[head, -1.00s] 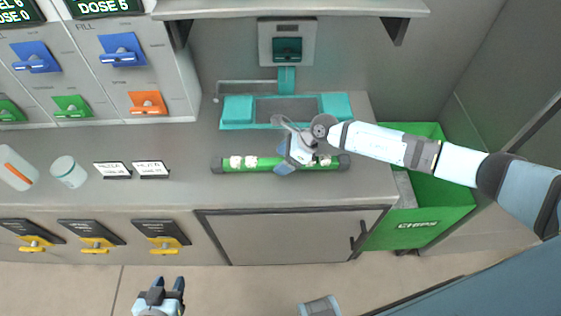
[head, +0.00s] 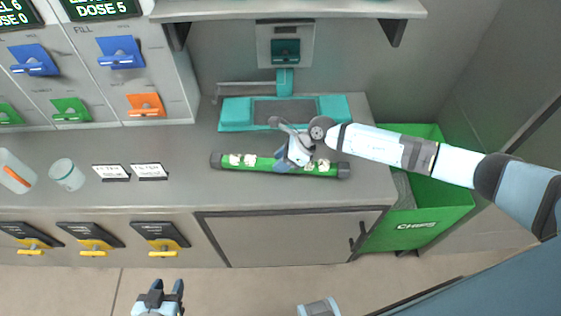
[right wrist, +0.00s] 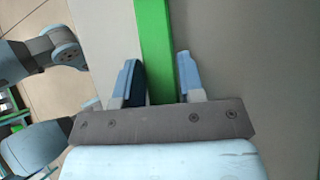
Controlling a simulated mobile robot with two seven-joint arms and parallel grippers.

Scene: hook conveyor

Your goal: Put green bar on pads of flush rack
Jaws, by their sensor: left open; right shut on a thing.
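The green bar (head: 262,163) has dark end caps and pale patches and is over the grey counter in front of the flush rack. My right gripper (head: 294,155) is shut on it right of its middle. In the right wrist view the green bar (right wrist: 153,45) runs between the fingers of the right gripper (right wrist: 160,75). Whether the bar touches the counter is hard to tell. The teal flush rack (head: 285,122) is behind it, with a left pad (head: 236,111) and a right pad (head: 334,106), both bare. My left gripper (head: 167,291) is open and empty, low in front of the cabinets.
A teal dispenser (head: 285,50) is on the wall behind the rack, below a shelf (head: 290,9). A green chips bin (head: 420,225) stands right of the counter. A white jar (head: 67,174), a bottle (head: 16,172) and two label cards (head: 150,171) are at left.

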